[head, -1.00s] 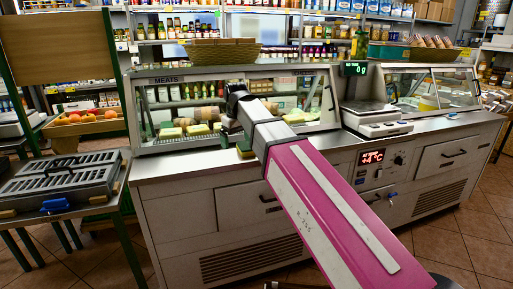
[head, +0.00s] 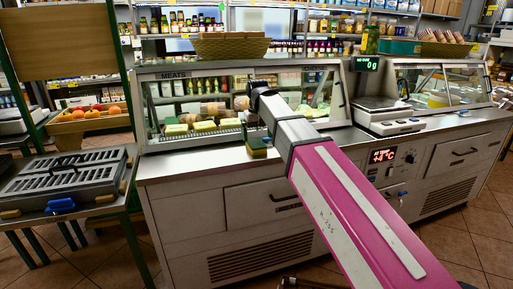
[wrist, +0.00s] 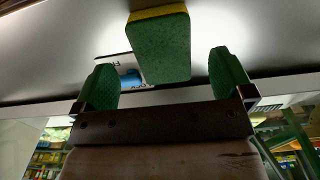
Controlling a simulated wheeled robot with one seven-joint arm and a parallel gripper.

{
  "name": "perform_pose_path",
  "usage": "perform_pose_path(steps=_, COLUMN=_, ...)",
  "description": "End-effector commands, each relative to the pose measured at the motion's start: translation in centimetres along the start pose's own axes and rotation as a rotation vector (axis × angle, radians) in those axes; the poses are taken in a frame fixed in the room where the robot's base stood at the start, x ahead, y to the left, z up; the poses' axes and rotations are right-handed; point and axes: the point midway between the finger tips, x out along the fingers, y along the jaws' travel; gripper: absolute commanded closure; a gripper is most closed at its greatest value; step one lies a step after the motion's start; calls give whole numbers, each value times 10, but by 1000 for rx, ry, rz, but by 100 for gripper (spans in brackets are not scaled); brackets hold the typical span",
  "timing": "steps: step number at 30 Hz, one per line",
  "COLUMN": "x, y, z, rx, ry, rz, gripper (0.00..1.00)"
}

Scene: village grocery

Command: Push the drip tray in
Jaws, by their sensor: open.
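No part is clearly marked as the drip tray. A grey slotted metal tray unit (head: 66,178) with a blue clip lies on the green-legged stand at the left, and it may be the drip tray. My gripper is at the end of my arm by the front of the meats case; its fingers are hidden in the head view. In the wrist view my gripper (wrist: 166,80) is open, its two green pads apart. A green and yellow sponge (wrist: 160,45) shows between and beyond the pads, with gaps on both sides. It also shows on the counter edge (head: 258,147).
The glass meats case (head: 185,137) stands behind my arm on the steel counter (head: 190,167). A scale (head: 388,122) stands to its right. Tiled floor is open at the lower right.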

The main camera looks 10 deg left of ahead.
Motion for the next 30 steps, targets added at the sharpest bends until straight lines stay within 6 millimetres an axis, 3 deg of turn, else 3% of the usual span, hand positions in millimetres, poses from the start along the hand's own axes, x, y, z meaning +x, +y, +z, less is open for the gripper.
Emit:
perform_pose_path(steps=12, x=46, y=-1, z=-1, rx=-1, ry=-1, rz=0, gripper=1)
perform_pose_path(steps=20, x=50, y=-1, z=-2, rx=-1, ry=1, rz=0, gripper=1)
perform_pose_path(steps=21, x=50, y=-1, z=-2, rx=-1, ry=1, rz=0, gripper=4)
perform_pose_path(steps=24, x=50, y=-1, z=-2, rx=-1, ry=0, rz=0, gripper=37)
perform_pose_path(steps=26, x=50, y=-1, z=-2, rx=-1, ry=0, rz=0, gripper=53)
perform_pose_path(steps=30, x=50, y=-1, z=-2, rx=-1, ry=0, rz=0, gripper=57)
